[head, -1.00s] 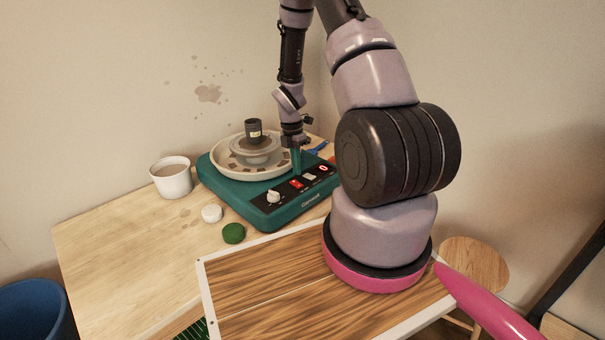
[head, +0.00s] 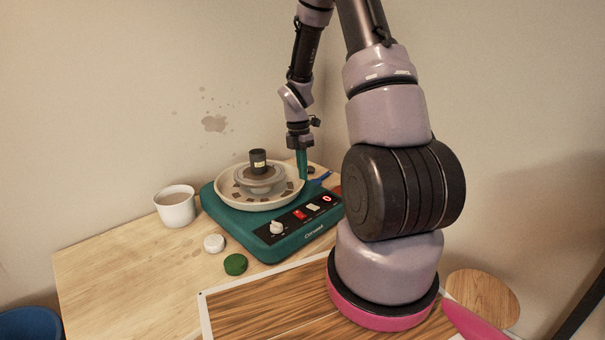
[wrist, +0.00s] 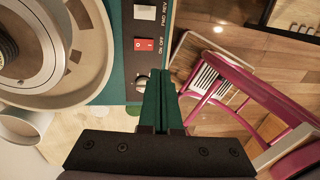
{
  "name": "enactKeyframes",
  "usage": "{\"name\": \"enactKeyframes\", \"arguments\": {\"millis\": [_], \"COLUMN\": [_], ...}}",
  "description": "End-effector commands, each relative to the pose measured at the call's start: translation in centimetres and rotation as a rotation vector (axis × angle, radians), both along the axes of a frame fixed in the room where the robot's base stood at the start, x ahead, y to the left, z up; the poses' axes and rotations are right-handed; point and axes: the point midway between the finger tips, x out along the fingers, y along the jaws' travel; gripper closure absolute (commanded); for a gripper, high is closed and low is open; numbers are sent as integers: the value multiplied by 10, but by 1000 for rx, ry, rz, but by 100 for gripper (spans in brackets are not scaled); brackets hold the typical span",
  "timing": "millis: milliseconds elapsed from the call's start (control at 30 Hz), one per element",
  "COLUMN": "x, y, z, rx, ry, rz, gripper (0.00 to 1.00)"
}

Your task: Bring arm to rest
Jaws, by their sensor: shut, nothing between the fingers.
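My gripper (head: 302,164) hangs pointing down over the right rear side of the green pottery wheel (head: 264,246) in the head view. Its green fingers are together with nothing between them, and they also show in the wrist view (wrist: 160,100). In the wrist view the wheel's switch panel (wrist: 147,45) lies beyond and left of the fingertips. My arm rises from its base at the right of the head view and bends over to the gripper. Whether the fingers clear the wheel's edge is hard to tell.
A dark cylinder (head: 258,163) stands on the wheel head inside the splash pan (head: 283,200). A white cup (head: 176,208), a white round piece (head: 214,243) and a green round piece (head: 235,264) sit on the wooden table (head: 120,285). A blue tool (head: 321,178) lies behind the wheel. A stool (head: 482,297) stands at right.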

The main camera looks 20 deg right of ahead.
Motion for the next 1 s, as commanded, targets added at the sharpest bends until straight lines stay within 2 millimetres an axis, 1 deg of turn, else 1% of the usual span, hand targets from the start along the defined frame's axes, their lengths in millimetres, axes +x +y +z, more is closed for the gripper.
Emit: {"name": "enactKeyframes", "arguments": {"millis": [267, 367, 467, 500, 567, 600, 667, 700, 767, 800, 867, 900, 1000], "x": [0, 0, -2, -5, -11, -15, -25, -31, -42, -51, -64, -74, -99], "y": [0, 3, 9, 12, 17, 21, 27, 32, 38, 43, 49, 54, 65], "z": [2, 20, 56, 74, 103, 122, 148, 165, 189, 203, 225, 238, 268], "rx": [-2, -9, -21, -23, -22, -15, 1, 15, 43, 65, 106, 135, 225], "ry": [-5, -31, -88, -116, -162, -194, -234, -261, -297, -317, -346, -362, -385], "rz": [-10, -76, -226, -308, -442, -535, -674, -766, -903, -995, -1131, -1221, -1444], "gripper": [100, 100, 100, 100, 100, 100, 100, 100, 100, 100, 100, 100, 100]}}
